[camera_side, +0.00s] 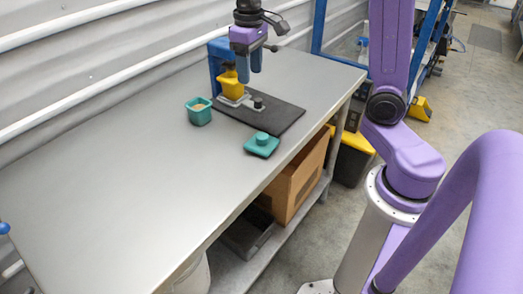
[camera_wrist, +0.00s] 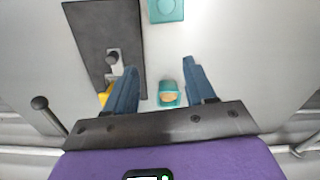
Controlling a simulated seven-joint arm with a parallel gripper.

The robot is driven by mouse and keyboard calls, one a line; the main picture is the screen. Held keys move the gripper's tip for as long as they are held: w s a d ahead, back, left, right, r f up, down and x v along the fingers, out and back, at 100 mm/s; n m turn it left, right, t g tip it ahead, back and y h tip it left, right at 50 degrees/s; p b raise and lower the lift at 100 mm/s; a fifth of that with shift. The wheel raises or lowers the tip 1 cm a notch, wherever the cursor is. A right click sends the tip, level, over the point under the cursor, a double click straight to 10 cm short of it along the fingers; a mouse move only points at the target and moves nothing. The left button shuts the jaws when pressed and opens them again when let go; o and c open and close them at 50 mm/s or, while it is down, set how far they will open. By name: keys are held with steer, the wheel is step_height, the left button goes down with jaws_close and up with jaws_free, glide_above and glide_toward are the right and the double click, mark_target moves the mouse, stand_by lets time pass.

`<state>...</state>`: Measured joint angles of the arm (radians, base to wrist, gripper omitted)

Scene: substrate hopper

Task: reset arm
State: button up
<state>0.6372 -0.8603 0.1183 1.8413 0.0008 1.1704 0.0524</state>
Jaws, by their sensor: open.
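My gripper (camera_side: 249,80) hangs above the back part of the metal table, fingers pointing down, near the yellow hopper (camera_side: 230,86). In the wrist view my gripper (camera_wrist: 160,66) has its two blue fingers spread wide, with nothing held between them. A teal cup (camera_side: 199,117) with tan material inside stands on the table left of the black mat. It also shows between the fingers in the wrist view (camera_wrist: 168,86), well below them. A teal lid-like piece with a knob (camera_side: 262,149) lies at the mat's front edge; the wrist view shows it at the top (camera_wrist: 165,10).
The black mat (camera_side: 285,118) carries a grey bracket and a small black knob (camera_side: 258,102). The corrugated wall borders the table's back. The left half of the table (camera_side: 110,170) is bare.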

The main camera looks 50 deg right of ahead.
steer(key=s+a+f+n, duration=0.2)
steer(key=s+n, duration=0.1)
steer(key=s, duration=0.5)
steer(key=s+a+f+n, duration=0.2)
steer(key=s+n, duration=0.2)
steer(key=s, duration=0.5)
steer(key=s+a+f+n, duration=0.2)
steer(key=s+n, duration=0.1)
steer(key=s, duration=0.5)
steer(key=shift+s+n, duration=0.3)
steer(key=shift+s, duration=0.1)
